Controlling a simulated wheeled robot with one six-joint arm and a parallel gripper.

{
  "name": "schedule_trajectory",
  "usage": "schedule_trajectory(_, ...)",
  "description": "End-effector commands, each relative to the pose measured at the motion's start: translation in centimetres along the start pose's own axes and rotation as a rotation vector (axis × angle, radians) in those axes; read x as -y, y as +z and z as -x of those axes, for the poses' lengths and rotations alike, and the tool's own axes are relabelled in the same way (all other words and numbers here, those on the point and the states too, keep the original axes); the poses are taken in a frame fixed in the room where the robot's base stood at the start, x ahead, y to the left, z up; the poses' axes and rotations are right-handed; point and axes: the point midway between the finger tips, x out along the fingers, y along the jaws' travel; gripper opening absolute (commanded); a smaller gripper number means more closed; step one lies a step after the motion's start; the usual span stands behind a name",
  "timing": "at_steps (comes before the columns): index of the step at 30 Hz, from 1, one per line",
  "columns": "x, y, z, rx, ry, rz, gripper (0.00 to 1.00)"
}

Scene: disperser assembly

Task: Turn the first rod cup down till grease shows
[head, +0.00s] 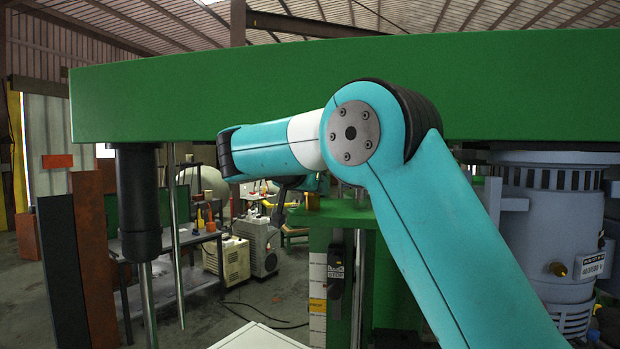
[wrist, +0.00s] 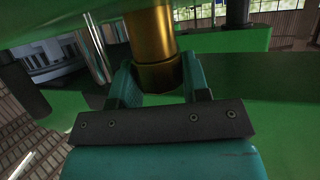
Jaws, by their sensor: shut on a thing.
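In the wrist view the brass rod cup (wrist: 158,74) is a round collar at the lower end of a brass cylinder under the green beam. My gripper (wrist: 160,83) has one teal finger on each side of it and is shut on the cup. No grease can be made out on it. In the head view my teal arm crosses in front of the green beam (head: 200,92). The gripper's fingers and the held cup cannot be clearly made out there. A small brass piece (head: 313,200) shows below the arm, on the green frame.
A dark sleeve with a steel rod (head: 138,200) hangs from the beam at left. A grey motor (head: 555,225) stands at right. A workbench with tools (head: 195,235) and grey machines (head: 258,243) stand behind. A white surface (head: 258,337) lies at the front.

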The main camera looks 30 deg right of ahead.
Motion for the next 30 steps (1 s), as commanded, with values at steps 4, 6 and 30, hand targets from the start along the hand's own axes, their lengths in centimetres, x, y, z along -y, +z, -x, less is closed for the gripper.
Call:
schedule_trajectory(4,-0.04,-0.28,-0.02,0.0,0.085,-0.034,0.19)
schedule_trajectory(6,-0.09,-0.24,-0.06,-0.001,0.115,-0.047,0.19)
schedule_trajectory(30,-0.42,-0.12,-0.25,-0.002,0.198,-0.079,0.56)
